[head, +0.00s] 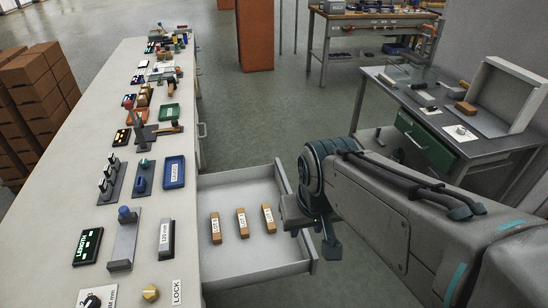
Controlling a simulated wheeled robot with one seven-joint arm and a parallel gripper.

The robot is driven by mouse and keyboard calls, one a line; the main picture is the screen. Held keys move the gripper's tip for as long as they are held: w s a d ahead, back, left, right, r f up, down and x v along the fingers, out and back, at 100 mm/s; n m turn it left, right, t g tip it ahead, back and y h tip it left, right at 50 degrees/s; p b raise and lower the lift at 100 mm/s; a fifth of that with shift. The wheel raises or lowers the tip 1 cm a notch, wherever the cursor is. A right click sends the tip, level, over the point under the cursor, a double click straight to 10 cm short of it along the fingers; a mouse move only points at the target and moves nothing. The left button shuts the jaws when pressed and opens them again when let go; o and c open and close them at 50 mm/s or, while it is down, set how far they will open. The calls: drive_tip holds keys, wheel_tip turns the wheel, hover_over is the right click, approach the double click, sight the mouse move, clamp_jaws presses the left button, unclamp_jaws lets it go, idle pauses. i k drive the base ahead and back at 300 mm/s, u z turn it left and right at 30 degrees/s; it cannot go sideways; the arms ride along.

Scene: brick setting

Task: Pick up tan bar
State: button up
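Three tan bars lie in a row in an open drawer: a left bar (215,228), a middle bar (242,223) and a right bar (268,218). Each carries a white label, too small to read surely. They lie apart from each other on the floor of the grey drawer (240,256). My gripper (315,238) hangs at the drawer's right wall, to the right of the right bar and apart from it. The arm hides part of the gripper, so its opening is unclear. No bar shows in it.
A long white counter (60,235) runs along the left with levers, trays and displays. A blue tray (174,172) sits at its edge above the drawer. A grey table (470,148) with small blocks stands at the right. Stacked brown boxes (38,90) stand far left.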

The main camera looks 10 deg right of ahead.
sight(216, 228)
drive_tip(key=z, duration=1.95)
drive_tip(key=i, duration=1.4)
drive_tip(key=u, duration=3)
